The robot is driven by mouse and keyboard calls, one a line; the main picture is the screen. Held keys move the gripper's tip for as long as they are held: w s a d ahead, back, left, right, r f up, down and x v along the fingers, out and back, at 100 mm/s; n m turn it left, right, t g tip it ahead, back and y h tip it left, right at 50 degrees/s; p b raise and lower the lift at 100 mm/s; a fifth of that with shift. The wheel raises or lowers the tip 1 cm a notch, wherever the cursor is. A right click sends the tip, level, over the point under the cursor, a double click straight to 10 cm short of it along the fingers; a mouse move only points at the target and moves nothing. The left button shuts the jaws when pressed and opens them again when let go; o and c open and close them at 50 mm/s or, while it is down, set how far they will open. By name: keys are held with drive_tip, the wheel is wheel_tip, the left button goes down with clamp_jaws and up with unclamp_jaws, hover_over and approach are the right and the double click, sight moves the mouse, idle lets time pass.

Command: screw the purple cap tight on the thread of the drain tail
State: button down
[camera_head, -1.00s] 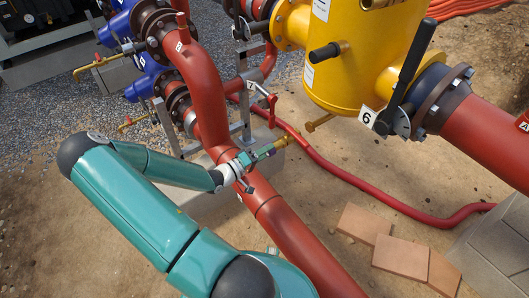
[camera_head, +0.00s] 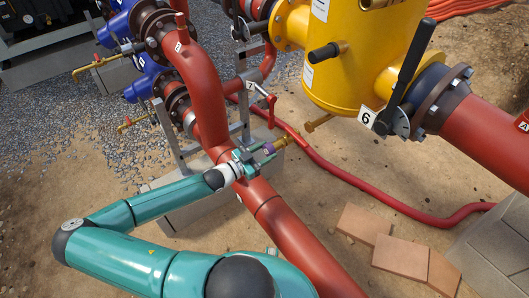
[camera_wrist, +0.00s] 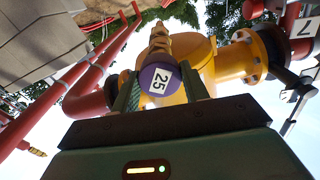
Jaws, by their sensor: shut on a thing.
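The purple cap (camera_wrist: 157,80) sits between the two fingers of my gripper (camera_wrist: 162,90) in the wrist view, with a white label reading 25 on its end face. My gripper is shut on it. The brass drain tail (camera_wrist: 160,42) stands straight behind the cap, in line with it. They look to be touching, but the thread is hidden, so I cannot tell how far the cap is on. In the head view my gripper (camera_head: 259,153) reaches over the red pipe, with a bit of the purple cap (camera_head: 268,148) showing before the brass drain tail (camera_head: 289,140).
A thick red pipe (camera_head: 290,236) runs just beneath my wrist. The yellow vessel (camera_head: 355,60) stands behind right, with a brass outlet (camera_head: 318,123) below it. A metal stand (camera_head: 185,140) is left of the pipe. Tiles (camera_head: 400,256) lie on open ground at lower right.

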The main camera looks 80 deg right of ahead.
drive_tip(key=m, duration=0.5)
drive_tip(key=shift+d+r, duration=0.1)
drive_tip(key=c, duration=0.7)
unclamp_jaws()
drive_tip(key=shift+o, duration=0.6)
